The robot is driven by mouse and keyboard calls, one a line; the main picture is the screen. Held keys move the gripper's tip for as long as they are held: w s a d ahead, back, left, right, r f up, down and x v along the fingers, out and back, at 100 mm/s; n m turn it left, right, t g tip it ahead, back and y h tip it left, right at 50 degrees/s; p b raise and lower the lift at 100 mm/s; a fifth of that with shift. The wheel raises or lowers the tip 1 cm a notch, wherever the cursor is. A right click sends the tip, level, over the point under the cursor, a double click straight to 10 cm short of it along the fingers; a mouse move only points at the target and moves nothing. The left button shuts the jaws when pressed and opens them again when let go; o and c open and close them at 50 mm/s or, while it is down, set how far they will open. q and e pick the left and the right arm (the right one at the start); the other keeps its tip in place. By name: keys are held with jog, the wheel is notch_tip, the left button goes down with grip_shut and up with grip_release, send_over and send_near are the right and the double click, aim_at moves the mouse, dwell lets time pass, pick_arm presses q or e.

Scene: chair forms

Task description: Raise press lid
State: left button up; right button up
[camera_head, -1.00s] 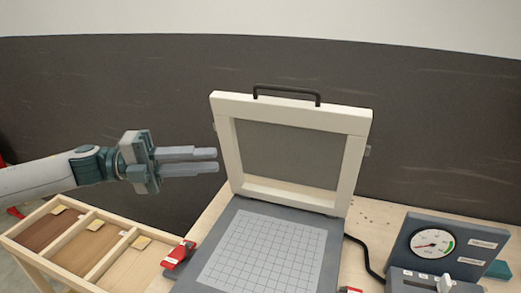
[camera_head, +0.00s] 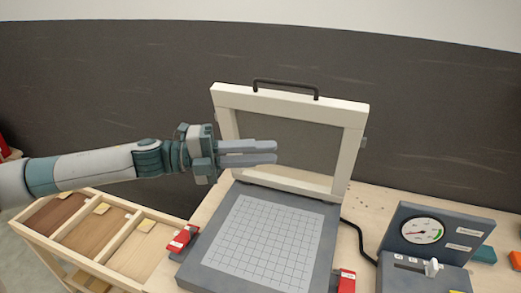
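The press lid (camera_head: 289,104) is a cream frame with a dark mesh-like panel. It stands nearly upright at the back of the press. A black handle (camera_head: 286,87) runs along its top edge. The grey press base (camera_head: 203,275) carries a white gridded sheet (camera_head: 265,242). My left gripper (camera_head: 276,153) reaches in from the left, in front of the lid's panel in the picture. Its two fingers are slightly apart with nothing between them. I cannot tell whether it touches the lid. My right gripper is not in view.
A red clamp (camera_head: 183,239) sits left of the base and another (camera_head: 345,281) at its right. A gauge box (camera_head: 438,231) and a grey control unit with a lever (camera_head: 425,272) stand at right, with a black cable. A wooden tray (camera_head: 120,238) with compartments is at left.

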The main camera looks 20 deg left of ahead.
pick_arm(q)
jog(key=shift+c, duration=0.6)
grip_shut()
dwell(0.8)
